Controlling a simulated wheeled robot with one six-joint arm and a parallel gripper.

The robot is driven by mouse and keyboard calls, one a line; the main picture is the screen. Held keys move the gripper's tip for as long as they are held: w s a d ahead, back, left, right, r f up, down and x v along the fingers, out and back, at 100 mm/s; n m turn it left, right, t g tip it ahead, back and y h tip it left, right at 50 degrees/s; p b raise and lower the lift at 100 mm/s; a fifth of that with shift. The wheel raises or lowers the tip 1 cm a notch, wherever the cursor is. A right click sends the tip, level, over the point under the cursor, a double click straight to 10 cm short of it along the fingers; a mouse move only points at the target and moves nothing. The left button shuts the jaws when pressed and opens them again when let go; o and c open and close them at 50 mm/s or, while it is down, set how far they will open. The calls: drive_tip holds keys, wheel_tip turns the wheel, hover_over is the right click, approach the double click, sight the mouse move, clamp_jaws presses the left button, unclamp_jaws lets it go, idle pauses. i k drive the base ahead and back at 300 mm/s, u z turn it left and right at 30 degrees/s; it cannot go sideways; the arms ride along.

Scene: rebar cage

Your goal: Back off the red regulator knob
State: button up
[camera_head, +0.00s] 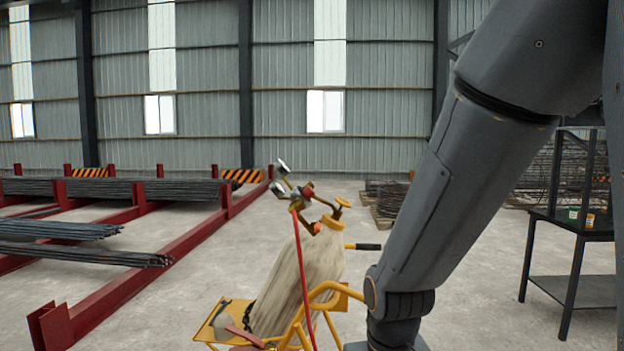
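A brass regulator (297,197) with round gauges (282,167) sits at the top of a pale gas cylinder (290,280). A small red part (308,190) shows on the regulator, and a second red part (315,228) shows just below it. At this size I cannot tell for sure which is the red regulator knob. A yellow valve handwheel (342,203) stands to their right. A red hose (303,270) hangs from the regulator down the cylinder. My arm comes down on the right of the cylinder. My gripper is outside the frame.
The cylinder leans in a yellow cart (323,300) with a black handle grip (368,247). Red racks (130,285) with rebar bundles (70,229) stand on the left. A dark metal table (575,290) is on the right. The concrete floor behind the cart is open.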

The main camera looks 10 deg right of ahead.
sight(309, 192)
drive_tip(key=z, duration=1.75)
drive_tip(key=i, duration=2.3)
drive_tip(key=u, duration=3.25)
